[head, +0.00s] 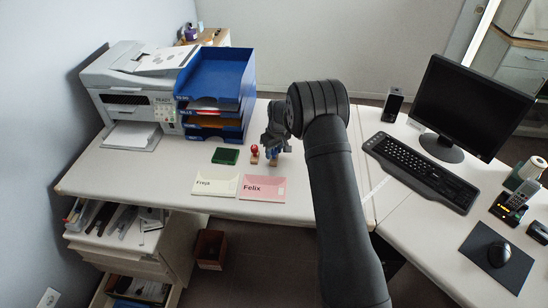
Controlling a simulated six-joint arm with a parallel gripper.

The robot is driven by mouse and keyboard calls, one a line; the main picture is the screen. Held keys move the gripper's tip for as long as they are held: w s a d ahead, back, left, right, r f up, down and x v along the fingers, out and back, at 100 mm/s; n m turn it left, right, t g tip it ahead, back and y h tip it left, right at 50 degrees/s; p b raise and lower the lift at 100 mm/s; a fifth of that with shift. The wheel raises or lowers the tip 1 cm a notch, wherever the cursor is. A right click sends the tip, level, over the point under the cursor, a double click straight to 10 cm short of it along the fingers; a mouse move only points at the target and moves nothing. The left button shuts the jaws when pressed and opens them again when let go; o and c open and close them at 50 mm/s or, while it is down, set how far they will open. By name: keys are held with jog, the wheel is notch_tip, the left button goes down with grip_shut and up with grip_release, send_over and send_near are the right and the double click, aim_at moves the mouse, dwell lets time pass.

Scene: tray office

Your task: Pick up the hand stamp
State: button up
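A small hand stamp with a round red knob (254,150) stands on the white desk, just left of my gripper. A second small stamp-like thing with a brown base and some blue (273,160) is directly below my gripper, partly hidden by it. My gripper (274,152) points down over this second thing. The fingers are too small and dark to tell whether they are open, shut or touching it. A green pad (225,156) lies left of the red-knobbed stamp.
A cream envelope "Freja" (215,189) and a pink envelope "Felix" (264,194) lie in front. A blue letter tray (229,72) and a printer (120,100) stand behind left. A keyboard (421,173) and monitor (462,105) are right. Desk between my gripper and the keyboard is partly hidden by my arm.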

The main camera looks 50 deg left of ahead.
aim_at(276, 149)
jog(key=c, duration=0.7)
jog(key=shift+r, duration=0.45)
jog(key=r, duration=0.3)
jog(key=shift+w+d+r, duration=0.25)
jog(key=shift+d+r, duration=0.05)
jog(key=shift+r, duration=0.1)
jog(key=w+d+r, duration=0.1)
jog(key=d+r, duration=0.1)
jog(key=d, duration=0.1)
jog(key=w+d+r, duration=0.2)
jog(key=d, duration=0.1)
jog(key=w+d+r, duration=0.2)
jog(key=d, duration=0.1)
jog(key=shift+w+d+r, duration=0.15)
jog(key=shift+w+d, duration=0.05)
jog(key=shift+d, duration=0.05)
